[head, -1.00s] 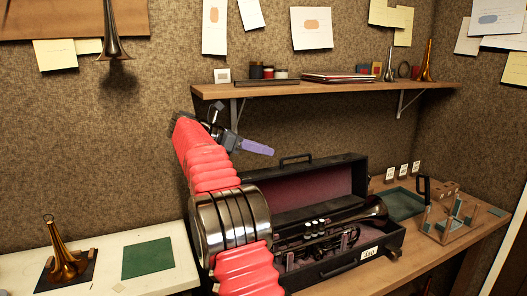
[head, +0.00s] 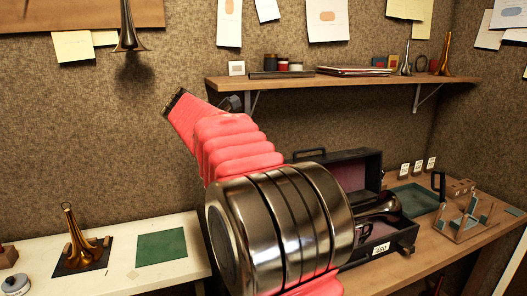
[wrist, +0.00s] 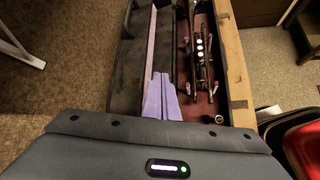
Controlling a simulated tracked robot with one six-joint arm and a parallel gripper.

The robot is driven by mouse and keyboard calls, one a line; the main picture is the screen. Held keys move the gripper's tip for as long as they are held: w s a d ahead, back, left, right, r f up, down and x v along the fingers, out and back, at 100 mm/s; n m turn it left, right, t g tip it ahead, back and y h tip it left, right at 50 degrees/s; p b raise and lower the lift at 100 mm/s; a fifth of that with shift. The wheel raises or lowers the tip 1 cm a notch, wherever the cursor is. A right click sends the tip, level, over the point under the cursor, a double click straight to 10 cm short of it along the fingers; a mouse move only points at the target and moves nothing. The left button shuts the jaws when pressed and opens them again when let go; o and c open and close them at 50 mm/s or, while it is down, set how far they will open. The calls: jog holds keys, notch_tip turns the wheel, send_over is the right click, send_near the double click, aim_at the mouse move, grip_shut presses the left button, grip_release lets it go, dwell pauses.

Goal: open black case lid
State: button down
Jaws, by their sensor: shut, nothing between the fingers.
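The black case stands on the wooden bench with its lid (head: 372,168) raised upright at the back, showing a dark red lining. The case body (head: 400,240) has a white label on its front and is partly hidden by my arm. A dark brass horn (head: 380,206) lies inside; it also shows in the wrist view (wrist: 200,45). My gripper's purple fingers (wrist: 161,82) are shut and empty, and appear over the case beside the horn's compartment. I cannot tell whether they touch it. My arm hides the fingers in the head view.
A shelf (head: 300,82) with jars and papers runs above the case. A green tray (head: 408,198) and a wooden stand (head: 465,220) are to the right. A white table (head: 125,232) with a green mat (head: 162,246) and a brass bell (head: 77,245) is at left.

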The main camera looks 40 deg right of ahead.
jog(key=s+a+f+m+t+y, duration=0.2)
jog(key=s+a+f+m+y, duration=0.1)
jog(key=s+a, duration=0.5)
jog(key=s+a+f+m+t+y, duration=0.2)
jog(key=s+a+f+m, duration=0.3)
jog(key=s+a+f, duration=0.3)
jog(key=s+a+f+m+t+y, duration=0.2)
jog(key=s+a+f+m+y, duration=0.2)
jog(key=a, duration=1)
jog(key=s+f, duration=0.2)
jog(key=s, duration=0.2)
jog(key=shift+a+f+y, duration=0.15)
jog(key=shift+a+y, duration=0.05)
jog(key=shift+y, duration=0.2)
jog(key=shift+s, duration=0.1)
